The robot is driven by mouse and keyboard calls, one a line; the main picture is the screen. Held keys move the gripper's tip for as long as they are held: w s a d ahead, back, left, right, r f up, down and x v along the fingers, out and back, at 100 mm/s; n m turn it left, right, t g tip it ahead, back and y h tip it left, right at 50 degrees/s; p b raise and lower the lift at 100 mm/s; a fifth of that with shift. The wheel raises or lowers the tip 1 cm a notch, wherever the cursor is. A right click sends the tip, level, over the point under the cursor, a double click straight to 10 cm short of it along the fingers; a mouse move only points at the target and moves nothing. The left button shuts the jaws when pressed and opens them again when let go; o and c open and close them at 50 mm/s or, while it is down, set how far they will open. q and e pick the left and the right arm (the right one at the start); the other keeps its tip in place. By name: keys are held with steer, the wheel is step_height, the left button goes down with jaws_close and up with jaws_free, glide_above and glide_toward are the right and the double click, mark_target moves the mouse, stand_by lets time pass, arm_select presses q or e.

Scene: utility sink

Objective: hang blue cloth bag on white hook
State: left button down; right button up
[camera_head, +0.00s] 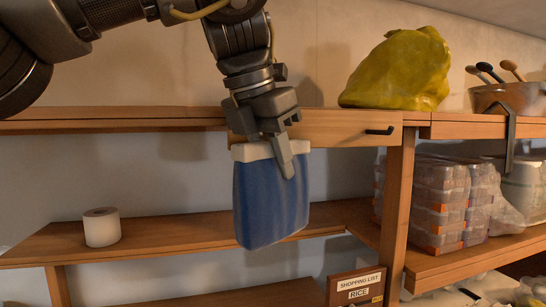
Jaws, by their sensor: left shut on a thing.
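The blue cloth bag (270,203) with a white top band hangs upright in the middle of the head view, in front of the shelves. My left gripper (283,160) comes down from above and is shut on the bag's white top edge. One finger shows in front of the band. The bag hangs clear of the lower shelf board. I cannot make out a white hook; a dark hook-shaped bracket (509,135) hangs on the upper shelf edge at the right. My right gripper is not in view.
A white roll (101,227) stands on the lower left shelf. A yellow bag (400,70) and a bowl with spoons (508,97) sit on the upper shelf. Wrapped packs (437,205) fill the right shelf. A shopping list sign (357,287) stands below. A drawer handle (380,131) juts out.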

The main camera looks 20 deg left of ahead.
arm_select(q)
steer(key=shift+w+a+f, duration=0.1)
steer(key=c, duration=0.9)
jaws_free()
steer(key=v, duration=0.5)
steer(key=shift+w+a, duration=0.1)
steer(key=shift+w, duration=0.15)
steer(key=shift+s+a+r, duration=0.1)
steer(key=shift+s+r, duration=0.1)
steer(key=shift+r, duration=0.2)
steer(key=shift+s+r, duration=0.55)
steer(key=shift+r, duration=0.15)
steer(key=shift+d+r, duration=0.2)
steer(key=shift+a, duration=0.2)
